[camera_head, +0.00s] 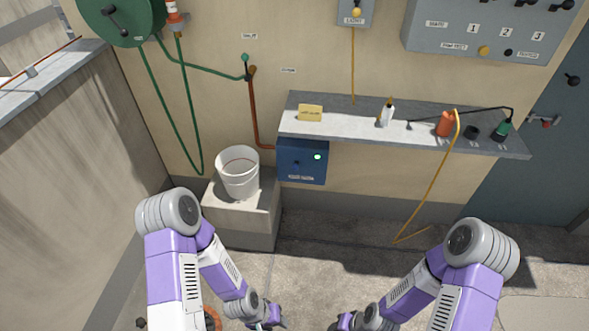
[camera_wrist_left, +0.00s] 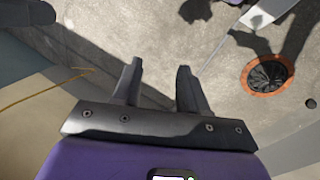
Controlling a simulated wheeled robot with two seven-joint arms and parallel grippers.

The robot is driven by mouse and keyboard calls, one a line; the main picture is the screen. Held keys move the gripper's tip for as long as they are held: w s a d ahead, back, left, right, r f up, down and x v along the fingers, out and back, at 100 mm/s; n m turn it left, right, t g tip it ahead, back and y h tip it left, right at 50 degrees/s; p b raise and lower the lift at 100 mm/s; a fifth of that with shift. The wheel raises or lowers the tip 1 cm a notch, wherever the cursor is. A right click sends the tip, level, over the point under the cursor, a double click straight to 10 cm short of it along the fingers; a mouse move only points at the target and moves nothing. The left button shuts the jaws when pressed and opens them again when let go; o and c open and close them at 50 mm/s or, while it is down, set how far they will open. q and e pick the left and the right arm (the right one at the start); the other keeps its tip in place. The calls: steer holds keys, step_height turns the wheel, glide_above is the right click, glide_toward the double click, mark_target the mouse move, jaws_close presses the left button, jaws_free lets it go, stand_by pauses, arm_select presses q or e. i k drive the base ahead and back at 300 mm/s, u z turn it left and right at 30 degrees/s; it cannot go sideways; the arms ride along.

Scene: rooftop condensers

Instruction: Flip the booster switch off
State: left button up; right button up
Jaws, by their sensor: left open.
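A blue box (camera_head: 302,174) is mounted on the wall under the shelf. It has a lit green lamp (camera_head: 318,157), a small dark switch (camera_head: 296,163) on its left half, and a label too small to read. The switch's position cannot be made out. My left gripper (camera_head: 270,316) is low over the floor at the bottom of the head view, well below and apart from the box. In the left wrist view my left gripper (camera_wrist_left: 157,70) is open and empty. My right gripper (camera_head: 341,323) is partly visible at the bottom edge; its jaws are unclear.
A shelf (camera_head: 340,125) with a sponge (camera_head: 310,113), bottles and a cord juts out above the box. A white bucket (camera_head: 238,180) stands on a concrete block (camera_head: 228,217) to its left. An orange-rimmed drain (camera_wrist_left: 267,73) is in the floor. A yellow hose hangs at right.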

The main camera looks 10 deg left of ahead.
mark_target(296, 167)
steer(key=z, duration=0.65)
steer(key=i, duration=1.65)
steer(key=u, duration=0.8)
